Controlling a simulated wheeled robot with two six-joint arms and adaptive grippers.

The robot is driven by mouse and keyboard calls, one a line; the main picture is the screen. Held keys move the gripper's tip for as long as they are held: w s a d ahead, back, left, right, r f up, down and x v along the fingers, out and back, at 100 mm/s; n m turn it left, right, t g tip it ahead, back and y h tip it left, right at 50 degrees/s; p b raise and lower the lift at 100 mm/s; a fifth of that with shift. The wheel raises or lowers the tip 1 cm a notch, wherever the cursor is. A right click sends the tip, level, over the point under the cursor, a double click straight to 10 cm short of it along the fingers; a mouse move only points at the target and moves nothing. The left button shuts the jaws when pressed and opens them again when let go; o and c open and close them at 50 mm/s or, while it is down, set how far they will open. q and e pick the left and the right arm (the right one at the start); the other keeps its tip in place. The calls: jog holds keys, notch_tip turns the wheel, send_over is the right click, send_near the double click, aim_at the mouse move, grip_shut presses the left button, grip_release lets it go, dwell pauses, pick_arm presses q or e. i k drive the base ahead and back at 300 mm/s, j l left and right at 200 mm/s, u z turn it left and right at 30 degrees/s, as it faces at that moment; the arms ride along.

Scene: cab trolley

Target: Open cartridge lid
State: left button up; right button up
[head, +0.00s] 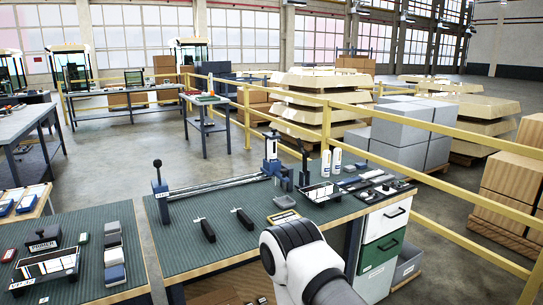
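I cannot make out for certain which thing is the cartridge or its lid. On the left bench, a dark-framed tray with a white panel (47,267) lies near the front, beside a stack of grey and blue boxes (114,262). On the middle bench, a similar dark-framed tray (319,192) lies to the right, by a black-knobbed upright lever (304,163). Neither gripper is in view. Only a white, rounded link of my arm shows at the bottom, right of the middle, covering part of the middle bench's front.
The middle bench (185,238) carries a long rail fixture (215,186), two black-handled tools (207,230) and white bottles (336,161). A drawer cabinet (380,253) stands at its right end. Yellow railings (450,232) run along the right.

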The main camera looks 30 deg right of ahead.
aim_at(272, 135)
jog(key=i+l+z, duration=0.1)
jog(key=z, duration=0.3)
jog(key=i+l+z, duration=0.1)
jog(key=z, duration=0.3)
jog(key=i+z, duration=0.1)
jog(key=z, duration=0.3)
